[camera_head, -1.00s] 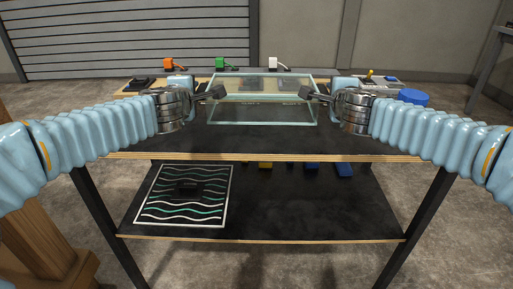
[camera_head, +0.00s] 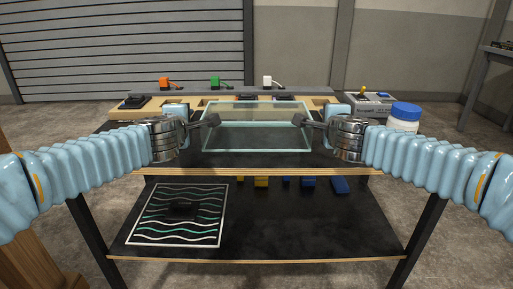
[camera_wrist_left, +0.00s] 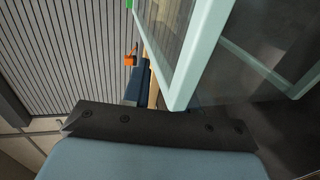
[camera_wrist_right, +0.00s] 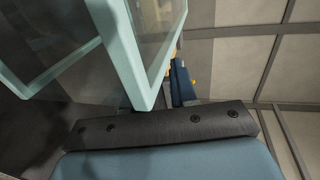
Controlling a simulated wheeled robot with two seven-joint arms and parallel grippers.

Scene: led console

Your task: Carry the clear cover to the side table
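The clear cover (camera_head: 255,152) is a see-through box with pale green edges, upright over the front part of the black table top. My left gripper (camera_head: 212,121) is at its left side and my right gripper (camera_head: 300,121) at its right side, both apparently shut on its walls. Whether it touches the table top is hard to tell. The cover's framed edges fill much of the left wrist view (camera_wrist_left: 182,98) and the right wrist view (camera_wrist_right: 138,85), close to the dark gripper parts. The side table is not clearly identifiable; a grey table (camera_head: 484,62) stands at the far right.
Behind the cover is a wooden console (camera_head: 190,103) with orange (camera_head: 165,83), green (camera_head: 215,81) and white (camera_head: 267,81) plugs. A blue-lidded white jar (camera_head: 404,117) and a grey control box (camera_head: 372,101) stand right. A wavy-striped mat (camera_head: 150,236) lies on the lower shelf.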

